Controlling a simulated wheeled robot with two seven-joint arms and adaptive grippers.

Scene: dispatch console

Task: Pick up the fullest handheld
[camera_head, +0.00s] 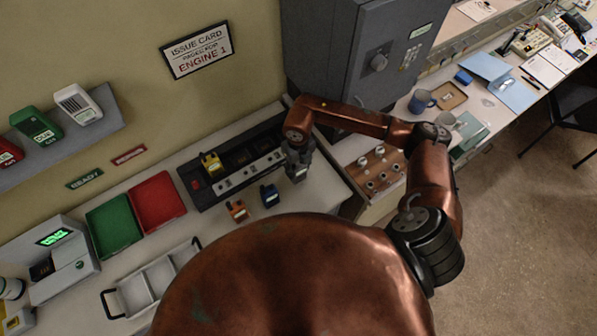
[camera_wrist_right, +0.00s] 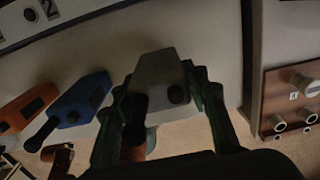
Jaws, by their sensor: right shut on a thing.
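My right gripper (camera_head: 298,158) is over the right end of the dark rack. In the right wrist view its two fingers (camera_wrist_right: 160,84) are shut on a grey handheld (camera_wrist_right: 158,70) with a dark knob and stub; the head view shows little of it. A blue handheld (camera_head: 270,195) and an orange handheld (camera_head: 237,210) lie on the counter in front of the rack, apart from the gripper. Both also show at the left of the wrist view, blue (camera_wrist_right: 80,106) nearer than orange (camera_wrist_right: 28,106). A yellow handheld (camera_head: 211,161) stands at the rack. No charge level is readable. My left gripper is out of view.
The dark rack (camera_head: 196,186) runs along the wall. Green (camera_head: 114,226) and red (camera_head: 158,203) trays and a grey divided tray (camera_head: 151,284) are to the left. A grey cabinet (camera_head: 335,60) stands behind the gripper, a knob panel (camera_head: 378,170) to its right.

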